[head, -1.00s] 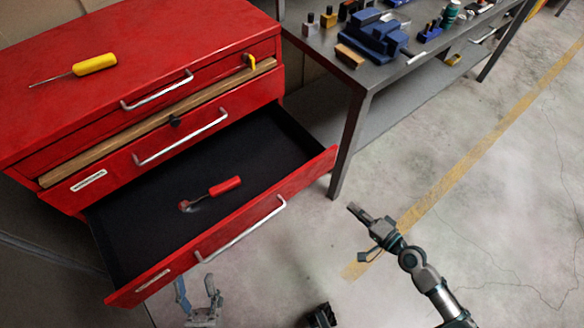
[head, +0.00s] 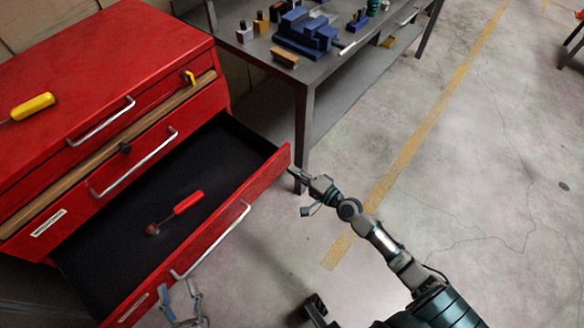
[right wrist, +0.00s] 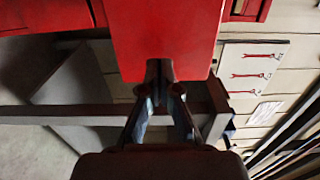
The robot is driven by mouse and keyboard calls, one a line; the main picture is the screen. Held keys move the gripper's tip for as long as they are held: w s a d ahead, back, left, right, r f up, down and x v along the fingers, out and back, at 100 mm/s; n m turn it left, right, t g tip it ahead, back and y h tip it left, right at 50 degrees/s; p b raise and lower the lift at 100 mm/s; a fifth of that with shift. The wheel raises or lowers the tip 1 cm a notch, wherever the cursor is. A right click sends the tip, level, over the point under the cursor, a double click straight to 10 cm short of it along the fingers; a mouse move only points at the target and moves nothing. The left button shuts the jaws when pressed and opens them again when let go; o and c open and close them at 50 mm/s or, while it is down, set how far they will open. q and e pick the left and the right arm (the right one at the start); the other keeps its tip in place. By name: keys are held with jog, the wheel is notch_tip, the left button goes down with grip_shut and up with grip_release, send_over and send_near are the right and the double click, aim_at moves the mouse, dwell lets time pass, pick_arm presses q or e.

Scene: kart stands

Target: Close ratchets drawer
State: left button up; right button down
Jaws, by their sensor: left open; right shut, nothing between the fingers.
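The open lower drawer (head: 213,232) of the red cabinet has a black inside, a silver handle and a label at its left. A red-handled ratchet (head: 178,210) lies in it. My right gripper (head: 296,178) is shut and empty, its tips close to the right end of the drawer front; contact is unclear. In the right wrist view its fingers (right wrist: 160,78) point at a red panel (right wrist: 165,40), probably the drawer front, and overlap its lower edge. My left gripper (head: 183,300) is open and empty below the drawer front, partly hidden behind it.
A yellow-handled screwdriver (head: 32,106) lies on the cabinet top (head: 100,60). The drawers above look shut. A grey workbench (head: 345,48) with a blue vise (head: 305,35) and small items stands behind; its front leg (head: 304,130) is near my right gripper.

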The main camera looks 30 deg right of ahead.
jog(key=shift+x, duration=1)
pick_arm(q)
jog(key=shift+w+d+f, duration=0.15)
jog(key=shift+f, duration=0.15)
pick_arm(e)
jog(key=shift+w+f, duration=0.1)
